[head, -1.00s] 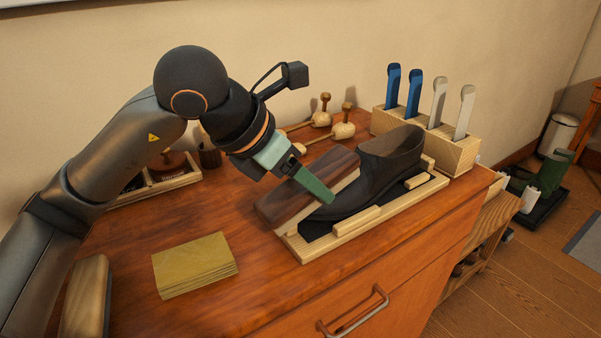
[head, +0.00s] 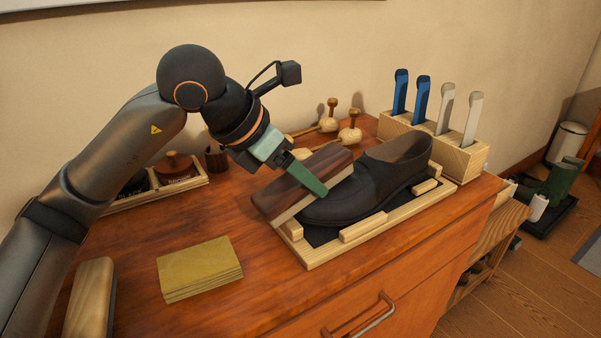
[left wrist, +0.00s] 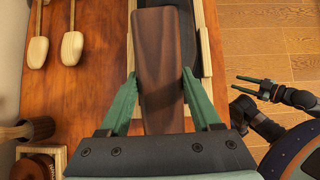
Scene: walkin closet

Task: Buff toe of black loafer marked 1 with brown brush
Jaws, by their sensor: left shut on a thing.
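My left gripper (head: 313,183) is shut on the brown brush (head: 298,187), which has a dark wooden back and pale bristles. In the left wrist view the brush (left wrist: 162,65) lies between the two green fingers. The brush is tilted and overlaps the toe side of the black loafer (head: 375,185); I cannot tell whether the bristles touch it. The loafer sits in a pale wooden holder (head: 320,257) with a dark base, toe toward the lower left. No number mark is readable. My right gripper (left wrist: 252,86) is open and empty in the left wrist view, away from the table.
A yellow cloth stack (head: 200,268) lies in front on the tabletop. Another wooden-backed brush (head: 90,300) is at the left. A wooden rack (head: 455,155) with blue and white handles stands behind the loafer.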

